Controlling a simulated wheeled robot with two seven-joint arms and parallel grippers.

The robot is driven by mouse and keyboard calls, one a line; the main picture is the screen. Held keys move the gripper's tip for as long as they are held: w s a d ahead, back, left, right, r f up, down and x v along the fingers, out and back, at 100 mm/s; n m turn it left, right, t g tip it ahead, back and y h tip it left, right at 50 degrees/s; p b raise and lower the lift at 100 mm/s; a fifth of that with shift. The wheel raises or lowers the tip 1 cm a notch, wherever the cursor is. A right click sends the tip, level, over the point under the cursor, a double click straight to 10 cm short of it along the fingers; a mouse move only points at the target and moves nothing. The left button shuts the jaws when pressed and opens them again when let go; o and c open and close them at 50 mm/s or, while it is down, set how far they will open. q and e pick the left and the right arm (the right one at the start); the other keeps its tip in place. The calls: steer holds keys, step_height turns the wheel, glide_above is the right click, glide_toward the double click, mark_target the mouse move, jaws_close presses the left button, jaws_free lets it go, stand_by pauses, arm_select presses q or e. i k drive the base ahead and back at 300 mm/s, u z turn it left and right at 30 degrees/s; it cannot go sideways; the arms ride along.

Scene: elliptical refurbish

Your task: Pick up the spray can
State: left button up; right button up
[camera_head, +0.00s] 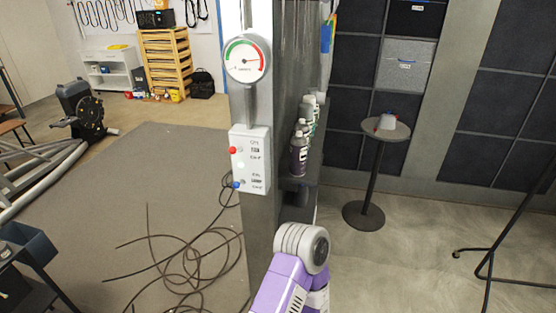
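Several spray cans stand upright in a row on a dark narrow shelf on the right side of the grey post. The nearest spray can (299,155) is dark purple with a dark top. More cans (308,108) with grey tops stand behind it, partly hidden by one another. A purple and grey arm of mine rises from the bottom centre, its grey joint just below and in front of the shelf. No gripper fingers show, so I cannot see either gripper.
The grey post bears a pressure gauge (246,59) and a control box (250,159) with red and blue buttons. A small round table (399,132) stands to the right. Loose black cables (190,255) lie on the carpet at left. Floor right of the post is mostly clear.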

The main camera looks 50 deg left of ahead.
mark_target(298, 148)
steer(key=u, duration=1.9)
